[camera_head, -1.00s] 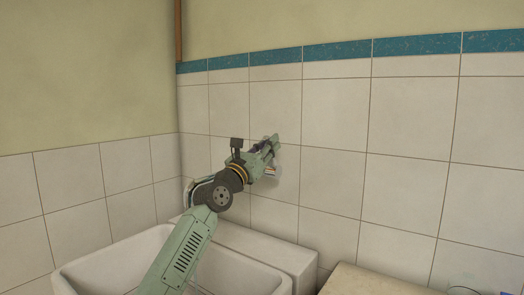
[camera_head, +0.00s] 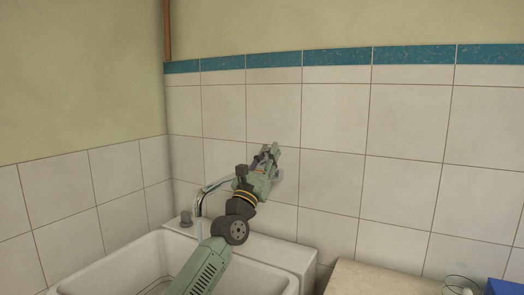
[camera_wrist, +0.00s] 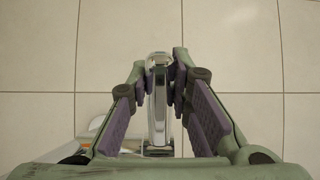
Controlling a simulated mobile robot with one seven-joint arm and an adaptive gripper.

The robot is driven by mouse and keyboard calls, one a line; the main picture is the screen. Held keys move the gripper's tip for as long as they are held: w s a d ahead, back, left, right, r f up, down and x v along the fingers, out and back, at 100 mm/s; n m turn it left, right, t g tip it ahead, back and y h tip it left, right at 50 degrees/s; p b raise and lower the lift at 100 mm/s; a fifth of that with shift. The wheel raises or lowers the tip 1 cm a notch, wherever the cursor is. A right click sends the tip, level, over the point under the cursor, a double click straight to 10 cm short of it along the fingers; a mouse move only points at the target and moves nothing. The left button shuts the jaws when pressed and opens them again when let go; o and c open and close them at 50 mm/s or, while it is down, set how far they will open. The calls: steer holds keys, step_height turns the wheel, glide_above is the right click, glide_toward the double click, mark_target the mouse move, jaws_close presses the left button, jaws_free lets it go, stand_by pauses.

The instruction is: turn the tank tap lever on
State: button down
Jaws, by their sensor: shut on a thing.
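The tap lever (camera_wrist: 159,100) is a chrome bar, upright in the wrist view. It lies between the two purple-padded fingers of my gripper (camera_wrist: 160,72), which is shut on it. In the head view my gripper (camera_head: 270,157) is against the tiled wall above the sink's back right, and it hides the lever there. A curved chrome spout (camera_head: 204,190) reaches left from behind my gripper over the sink. A pale thin streak hangs below the spout; it looks like running water, but is too small to be sure.
A pale counter (camera_head: 370,280) is at the right, with a clear glass (camera_head: 460,284) and a blue box (camera_head: 503,287). The wall around my gripper is clear.

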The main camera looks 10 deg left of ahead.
stand_by(0.4)
steer(key=c, duration=1.4)
jaws_free()
steer(key=shift+c, duration=0.2)
steer(key=v, duration=0.4)
steer(key=shift+s+a+f, duration=0.2)
steer(key=shift+s, duration=0.05)
steer(key=s+a, duration=0.4)
steer(key=s, duration=0.7)
steer(key=shift+s+a, duration=0.25)
steer(key=shift+f, duration=0.1)
